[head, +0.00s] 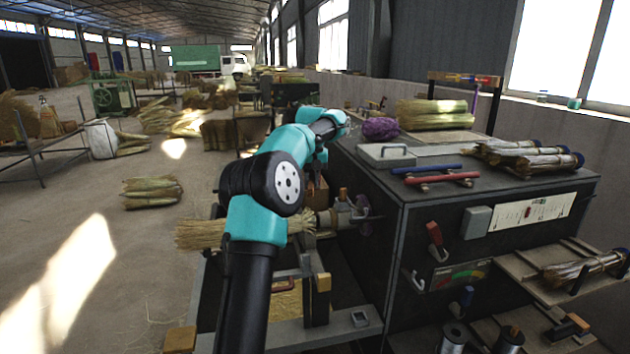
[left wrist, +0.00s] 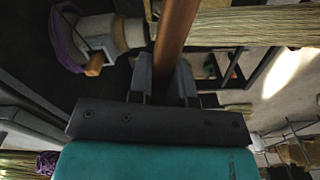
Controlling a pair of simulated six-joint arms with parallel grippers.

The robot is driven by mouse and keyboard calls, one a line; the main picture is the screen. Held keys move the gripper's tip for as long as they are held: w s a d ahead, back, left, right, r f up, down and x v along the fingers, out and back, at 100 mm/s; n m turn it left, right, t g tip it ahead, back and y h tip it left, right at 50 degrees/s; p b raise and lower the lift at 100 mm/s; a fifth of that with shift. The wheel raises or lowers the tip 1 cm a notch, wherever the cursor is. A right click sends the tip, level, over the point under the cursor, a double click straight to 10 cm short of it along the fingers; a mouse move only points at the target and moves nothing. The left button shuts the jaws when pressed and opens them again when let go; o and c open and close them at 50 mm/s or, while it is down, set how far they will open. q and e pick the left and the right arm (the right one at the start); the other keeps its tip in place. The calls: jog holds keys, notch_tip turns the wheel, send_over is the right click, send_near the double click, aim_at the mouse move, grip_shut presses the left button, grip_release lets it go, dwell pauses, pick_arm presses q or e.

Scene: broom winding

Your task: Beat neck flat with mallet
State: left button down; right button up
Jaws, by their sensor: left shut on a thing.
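My left gripper (left wrist: 164,76) is shut on a brown wooden handle (left wrist: 176,28), which I take to be the mallet's. The handle runs up out of the left wrist view, so the mallet's head is not seen there. In the head view my teal arm covers most of the grip. A brown wooden part (head: 318,192) shows below the wrist, close above the neck. The broom's straw (head: 203,235) points left, and its neck (head: 322,219) sits at the winding machine's holder (head: 350,214). The straw also shows in the left wrist view (left wrist: 250,27). My right gripper is not seen.
The dark machine cabinet (head: 470,262) stands to the right, with finished brooms (head: 525,157), a purple cord ball (head: 380,129) and red and blue bars (head: 440,180) on top. A straw bundle (head: 151,192) lies on open floor at left.

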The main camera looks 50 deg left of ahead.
pick_arm(q)
jog(key=shift+s+a+f+n, duration=0.15)
jog(key=shift+a+n, duration=0.1)
jog(key=shift+a, duration=0.1)
jog(key=shift+s+a+f+n, duration=0.1)
jog(key=shift+a+f+n, duration=0.05)
jog(key=shift+a+n, duration=0.15)
jog(key=shift+f, duration=1.5)
jog(key=shift+f, duration=2.65)
